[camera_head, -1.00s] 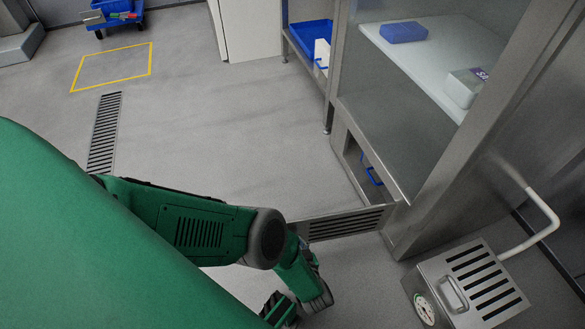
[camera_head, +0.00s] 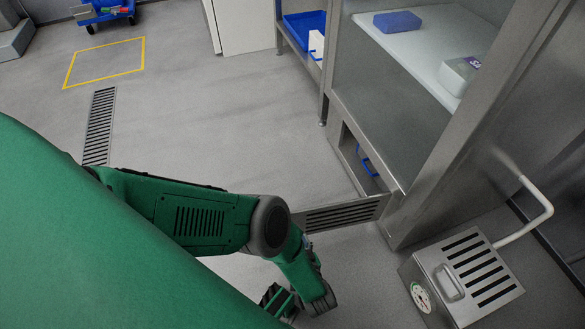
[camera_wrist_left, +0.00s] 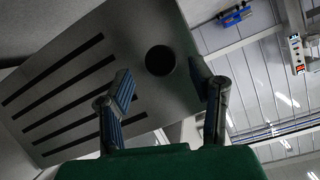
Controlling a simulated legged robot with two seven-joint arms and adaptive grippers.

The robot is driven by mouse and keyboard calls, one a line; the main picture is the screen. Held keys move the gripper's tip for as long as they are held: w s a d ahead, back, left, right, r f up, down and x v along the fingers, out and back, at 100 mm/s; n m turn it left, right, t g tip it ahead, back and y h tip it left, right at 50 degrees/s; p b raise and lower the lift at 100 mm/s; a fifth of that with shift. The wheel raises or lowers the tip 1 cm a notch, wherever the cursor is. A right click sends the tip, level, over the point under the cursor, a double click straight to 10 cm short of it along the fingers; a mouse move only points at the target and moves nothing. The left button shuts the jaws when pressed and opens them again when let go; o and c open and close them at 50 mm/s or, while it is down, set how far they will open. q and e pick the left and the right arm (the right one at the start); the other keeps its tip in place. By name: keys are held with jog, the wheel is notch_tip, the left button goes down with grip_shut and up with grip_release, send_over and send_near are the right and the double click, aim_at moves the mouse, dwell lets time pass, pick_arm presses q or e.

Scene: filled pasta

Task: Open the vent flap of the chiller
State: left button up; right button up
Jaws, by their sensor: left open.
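The chiller (camera_head: 470,150) is the tall steel cabinet at right in the head view. Its vent flap (camera_head: 340,216), a slotted steel panel, stands out from the low front, beside an open compartment with a blue handle (camera_head: 367,163) inside. My left arm's elbow hides the flap's left end. My left gripper (camera_head: 279,302) is low in the head view, partly cut off by the lower edge and my own body. In the left wrist view my gripper (camera_wrist_left: 164,85) is open, with a slotted panel (camera_wrist_left: 100,60), apparently the flap, and its round dark hole in front of the fingers. My right gripper is not in view.
A slotted steel box (camera_head: 462,280) with a gauge and a white pipe (camera_head: 535,225) stands on the floor at right. A floor drain (camera_head: 100,125) lies at left, near a yellow floor outline (camera_head: 105,62). The floor between is clear.

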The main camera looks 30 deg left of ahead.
pick_arm(q)
jog(key=v, duration=0.8)
jog(key=shift+d, duration=0.25)
jog(key=shift+s, duration=0.1)
